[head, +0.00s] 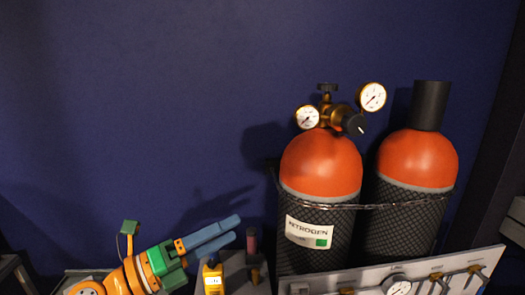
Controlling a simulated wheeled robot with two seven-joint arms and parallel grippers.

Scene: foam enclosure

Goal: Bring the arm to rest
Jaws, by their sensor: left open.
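My left arm, orange with green parts, comes in at the lower left of the head view. Its gripper (234,229) has two blue fingers pointing right and slightly up. The fingers are a little apart, with nothing seen between them. They show above a grey block in the picture; I cannot tell how far apart they are in depth. My right gripper is not in view.
Two orange-topped cylinders, one labelled nitrogen (321,165) with a brass regulator (335,113), one black-capped (417,160), stand at right behind a gauge panel (440,275). A yellow device (213,279) and a dull pink cylinder (252,241) are near the fingers. The blue wall (150,100) is bare.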

